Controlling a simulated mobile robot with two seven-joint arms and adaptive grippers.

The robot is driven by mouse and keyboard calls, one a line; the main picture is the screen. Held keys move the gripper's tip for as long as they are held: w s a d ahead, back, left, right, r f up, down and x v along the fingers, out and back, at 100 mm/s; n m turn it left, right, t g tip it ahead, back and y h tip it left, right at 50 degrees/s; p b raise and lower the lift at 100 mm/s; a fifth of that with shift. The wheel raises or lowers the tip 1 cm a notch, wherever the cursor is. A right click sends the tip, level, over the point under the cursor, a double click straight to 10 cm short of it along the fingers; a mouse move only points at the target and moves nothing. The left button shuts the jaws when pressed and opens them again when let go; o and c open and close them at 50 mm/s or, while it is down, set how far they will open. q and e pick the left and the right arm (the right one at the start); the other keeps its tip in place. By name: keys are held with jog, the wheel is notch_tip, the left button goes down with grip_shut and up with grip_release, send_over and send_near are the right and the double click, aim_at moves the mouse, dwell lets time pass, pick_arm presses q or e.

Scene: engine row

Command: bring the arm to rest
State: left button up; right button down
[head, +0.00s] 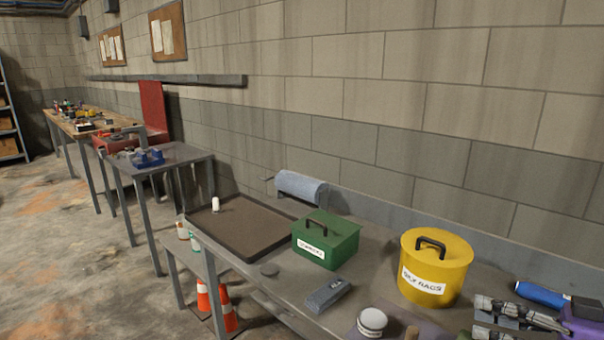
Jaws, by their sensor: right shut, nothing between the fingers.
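My right gripper (484,314) comes in at the lower right corner of the head view, over the near end of the grey bench. Its metal fingers point left. It is shut with nothing seen between the fingers. The picture's edge cuts off the rest of the arm. My left gripper is not in view.
A yellow lidded bin (435,274) stands left of the gripper, and a blue-handled tool (541,294) lies close by. Orange cones (227,310) stand below.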

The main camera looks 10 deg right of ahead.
jog(key=s+d+f+m+t+h, duration=0.25)
jog(key=s+d+f+h, duration=0.4)
jog(key=d+f, duration=0.35)
jog(key=s+d+f+m+h+p, duration=0.2)
jog(key=s+f+h, duration=0.2)
jog(key=s+f, duration=0.65)
jog(key=s+a+f+m+g+h, duration=0.1)
jog(key=s+a+f+m+g, duration=0.3)
jog(key=a+f, duration=0.7)
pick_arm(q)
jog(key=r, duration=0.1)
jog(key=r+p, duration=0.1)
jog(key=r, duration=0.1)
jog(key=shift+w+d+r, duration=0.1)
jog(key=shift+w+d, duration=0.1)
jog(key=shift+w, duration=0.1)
pick_arm(e)
jog(key=s+a+f+n, duration=0.1)
jog(key=a+f, duration=0.6)
jog(key=a, duration=1)
jog(key=shift+a+f+n+g+y, duration=0.15)
jog(key=shift+n+g+y, duration=0.3)
jog(key=shift+n, duration=0.4)
jog(key=shift+s, duration=0.1)
